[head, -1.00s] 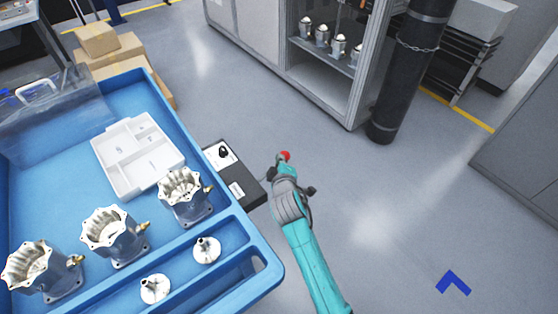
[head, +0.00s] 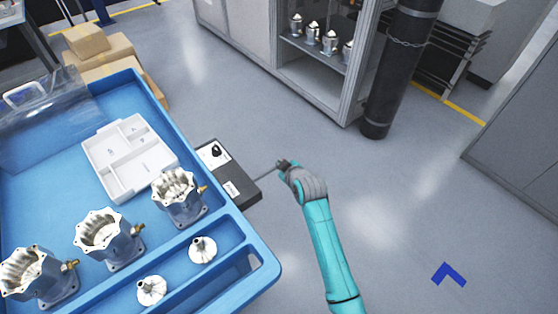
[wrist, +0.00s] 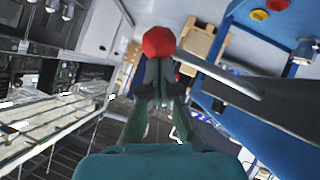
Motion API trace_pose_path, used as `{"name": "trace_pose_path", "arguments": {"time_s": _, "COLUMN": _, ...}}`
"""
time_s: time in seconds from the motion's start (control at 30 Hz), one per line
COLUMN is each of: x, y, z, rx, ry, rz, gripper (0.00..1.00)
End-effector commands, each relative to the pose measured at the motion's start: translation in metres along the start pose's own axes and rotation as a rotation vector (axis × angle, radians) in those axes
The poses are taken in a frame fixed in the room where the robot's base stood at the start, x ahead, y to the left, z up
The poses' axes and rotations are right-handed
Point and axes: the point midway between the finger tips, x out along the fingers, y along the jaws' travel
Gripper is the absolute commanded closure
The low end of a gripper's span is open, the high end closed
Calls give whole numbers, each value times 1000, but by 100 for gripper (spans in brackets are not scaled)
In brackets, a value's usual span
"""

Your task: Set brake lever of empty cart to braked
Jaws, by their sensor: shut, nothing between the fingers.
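The brake lever's thin grey rod (head: 267,172) sticks out from a dark box (head: 232,172) on the right side of a blue cart (head: 262,240). My gripper (head: 284,164) is shut at the rod's outer end. In the wrist view, the lever's red knob (wrist: 158,42) shows just beyond my shut fingertips (wrist: 155,80), and the rod (wrist: 225,78) runs off to the right. I cannot tell whether the fingers touch the knob. The knob is hidden in the head view. This cart is not empty: it carries several metal housings (head: 105,235) and a white tray (head: 140,180).
Two silver caps (head: 202,250) lie in the cart's front trough. A grey cabinet (head: 325,85) with metal parts and a black cylinder (head: 395,80) stand at the back. Cardboard boxes (head: 105,55) stand behind the cart.

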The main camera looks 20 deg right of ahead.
Motion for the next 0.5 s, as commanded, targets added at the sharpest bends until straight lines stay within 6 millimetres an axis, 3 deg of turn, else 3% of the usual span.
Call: {"name": "trace_pose_path", "arguments": {"time_s": 0.5, "x": 25, "y": -17, "z": 35, "rx": 279, "ry": -1, "rz": -201, "gripper": 100}}
